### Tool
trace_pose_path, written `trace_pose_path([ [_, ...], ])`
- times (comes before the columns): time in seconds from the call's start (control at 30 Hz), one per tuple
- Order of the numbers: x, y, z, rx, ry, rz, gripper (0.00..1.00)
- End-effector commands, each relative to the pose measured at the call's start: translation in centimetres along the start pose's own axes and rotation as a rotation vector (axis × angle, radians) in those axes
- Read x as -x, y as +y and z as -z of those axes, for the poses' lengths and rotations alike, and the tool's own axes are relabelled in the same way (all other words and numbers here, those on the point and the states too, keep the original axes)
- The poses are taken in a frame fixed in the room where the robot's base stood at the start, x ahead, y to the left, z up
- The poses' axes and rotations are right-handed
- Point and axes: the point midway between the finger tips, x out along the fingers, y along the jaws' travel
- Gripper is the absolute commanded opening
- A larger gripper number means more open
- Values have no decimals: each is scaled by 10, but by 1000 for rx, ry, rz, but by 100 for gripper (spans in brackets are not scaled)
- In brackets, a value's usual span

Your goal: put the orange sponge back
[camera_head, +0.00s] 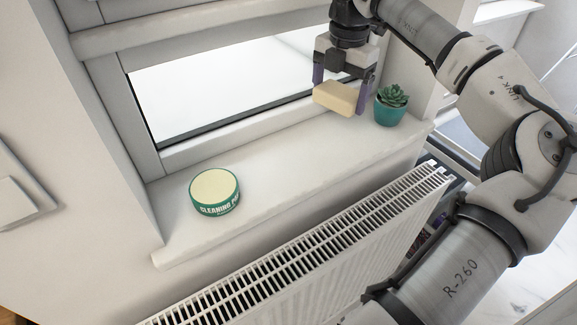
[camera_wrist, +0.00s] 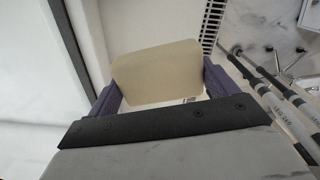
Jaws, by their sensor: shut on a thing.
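A pale cream block (camera_head: 335,98), shaped like a sponge and not orange in these pictures, is held between the purple fingers of my gripper (camera_head: 341,88). It also shows in the wrist view (camera_wrist: 158,73), with a finger against each side of it. My gripper is shut on it, near the right end of the white window sill (camera_head: 285,165). Whether the block touches the sill or hangs just above it, I cannot tell. No orange sponge shows in either view.
A teal pot with a succulent (camera_head: 391,105) stands on the sill just right of the block. A round green tin of cleaning paste (camera_head: 214,192) stands at the sill's left. The sill between is clear. A white radiator (camera_head: 310,262) is below the sill's front edge.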

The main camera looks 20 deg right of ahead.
Motion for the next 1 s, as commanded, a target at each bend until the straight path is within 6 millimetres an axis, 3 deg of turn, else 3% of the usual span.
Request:
trace_pose_path([
  [0.1,24,22,47,253,0,-7,67],
  [0.3,59,38,115,619,-1,2,67],
  [0.4,70,40,140,753,-4,11,67],
  [0.57,78,40,161,874,-6,23,67],
  [0.73,53,39,165,899,-2,25,67],
  [1.0,-19,37,164,896,-1,25,67],
])
